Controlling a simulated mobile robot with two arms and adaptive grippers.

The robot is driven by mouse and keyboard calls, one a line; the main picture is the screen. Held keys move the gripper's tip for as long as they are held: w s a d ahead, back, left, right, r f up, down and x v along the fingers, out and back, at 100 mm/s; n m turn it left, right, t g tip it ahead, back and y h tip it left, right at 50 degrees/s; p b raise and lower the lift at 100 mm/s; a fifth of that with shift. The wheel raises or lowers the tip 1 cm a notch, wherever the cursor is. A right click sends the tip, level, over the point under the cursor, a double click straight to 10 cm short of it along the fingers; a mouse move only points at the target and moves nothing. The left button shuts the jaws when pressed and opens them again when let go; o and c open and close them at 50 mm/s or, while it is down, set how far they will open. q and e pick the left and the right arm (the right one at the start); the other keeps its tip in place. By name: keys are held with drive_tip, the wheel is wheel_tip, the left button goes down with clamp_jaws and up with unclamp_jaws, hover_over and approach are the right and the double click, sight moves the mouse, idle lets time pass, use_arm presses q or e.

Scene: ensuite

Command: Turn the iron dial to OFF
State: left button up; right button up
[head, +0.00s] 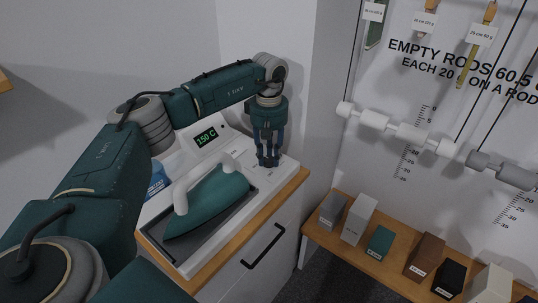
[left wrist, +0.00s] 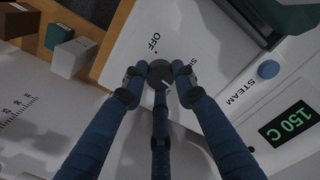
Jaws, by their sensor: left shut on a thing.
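The teal iron (head: 208,200) with a white handle rests in its grey tray on the white ironing station, whose display (head: 206,137) reads 150 C. My left gripper (head: 269,160) points down at the right end of the station. In the left wrist view its blue fingers (left wrist: 160,80) are shut around the grey round dial (left wrist: 161,73). A light pointer mark shows on the dial, toward its lower right. The word OFF is printed beside the dial, and another label is partly hidden by a finger. A blue STEAM button (left wrist: 268,69) is nearby. My right gripper is not in view.
The station stands on a wood-topped white cabinet (head: 249,240) against a wall corner. To the right, a low wooden shelf (head: 317,232) holds several small boxes. Rods with white and grey rollers (head: 412,133) hang before the wall above.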

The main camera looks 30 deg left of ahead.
use_arm(q)
drive_tip(key=n, duration=0.7)
drive_tip(key=shift+r, duration=0.1)
drive_tip(key=n, duration=0.4)
drive_tip(key=shift+p, duration=0.4)
drive_tip(key=n, duration=0.3)
drive_tip(key=shift+n, duration=0.4)
drive_tip(key=n, duration=0.3)
drive_tip(key=shift+n+p, duration=0.3)
drive_tip(key=shift+p, duration=0.05)
drive_tip(key=n, duration=0.3)
drive_tip(key=shift+n, duration=0.3)
drive_tip(key=n+p, duration=0.1)
drive_tip(key=n, duration=0.5)
drive_tip(key=shift+w, duration=0.1)
drive_tip(key=o, duration=1.2)
drive_tip(key=shift+c, duration=0.2)
